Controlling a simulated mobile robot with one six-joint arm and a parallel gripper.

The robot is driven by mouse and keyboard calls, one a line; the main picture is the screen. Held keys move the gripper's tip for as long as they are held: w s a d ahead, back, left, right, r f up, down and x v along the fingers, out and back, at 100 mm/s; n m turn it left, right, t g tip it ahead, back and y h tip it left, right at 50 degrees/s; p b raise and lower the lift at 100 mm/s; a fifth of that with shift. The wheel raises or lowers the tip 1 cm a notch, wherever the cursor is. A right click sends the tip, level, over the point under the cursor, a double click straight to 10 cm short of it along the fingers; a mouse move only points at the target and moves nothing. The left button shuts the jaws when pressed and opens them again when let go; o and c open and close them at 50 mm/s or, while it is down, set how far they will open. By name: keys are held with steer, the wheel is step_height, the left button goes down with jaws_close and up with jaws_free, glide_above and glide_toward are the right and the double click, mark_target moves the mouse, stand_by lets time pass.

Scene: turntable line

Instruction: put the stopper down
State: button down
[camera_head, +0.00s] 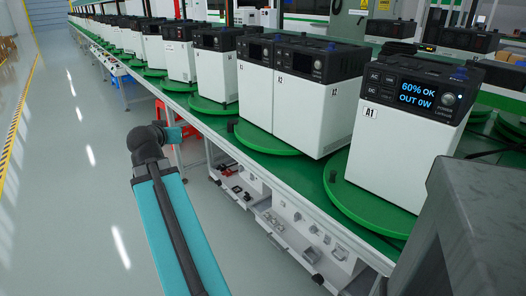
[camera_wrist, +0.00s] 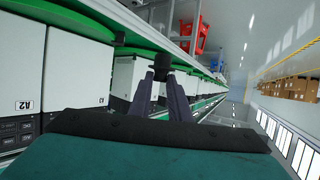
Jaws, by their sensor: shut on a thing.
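In the wrist view, the stopper (camera_wrist: 162,63) is a small black piece between the tips of my gripper (camera_wrist: 162,76). My gripper is shut on it, and the fingers hide part of it. It appears in front of the side of the green-edged line, and I cannot tell whether it touches anything. In the head view, my teal arm reaches over the aisle beside the line; the gripper and held stopper cannot be made out there. Similar small black pieces stand at the front edge of the line, one near A1 (camera_head: 332,176) and one farther left (camera_head: 231,126).
White-and-black power units, including A1 (camera_head: 380,150) with a lit display, stand on green turntables (camera_head: 350,200) along the line. A lower shelf (camera_head: 290,228) holds small parts. Red stools (camera_head: 168,115) stand by the line. The grey aisle floor (camera_head: 75,180) is clear.

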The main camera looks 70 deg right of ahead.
steer(key=s+d+f+m+g+b, duration=0.2)
steer(key=s+d+m+g+b, duration=0.1)
steer(key=s, duration=0.9)
steer(key=s+d+f+m+g+b, duration=0.2)
steer(key=s+d, duration=0.6)
steer(key=s, duration=0.4)
steer(key=m+g+b, duration=0.1)
steer(key=g+b, duration=0.1)
steer(key=shift+m+g+h, duration=0.3)
steer(key=shift+g, duration=0.1)
steer(key=shift+d+p, duration=0.15)
steer(key=shift+p, duration=0.3)
steer(key=d+p, duration=0.1)
steer(key=p, duration=0.4)
steer(key=shift+r, duration=0.1)
steer(key=d+p, duration=0.1)
steer(key=p, duration=0.3)
steer(key=shift+p, duration=0.3)
steer(key=p, duration=0.4)
steer(key=shift+d+p, duration=0.15)
steer(key=shift+p, duration=0.25)
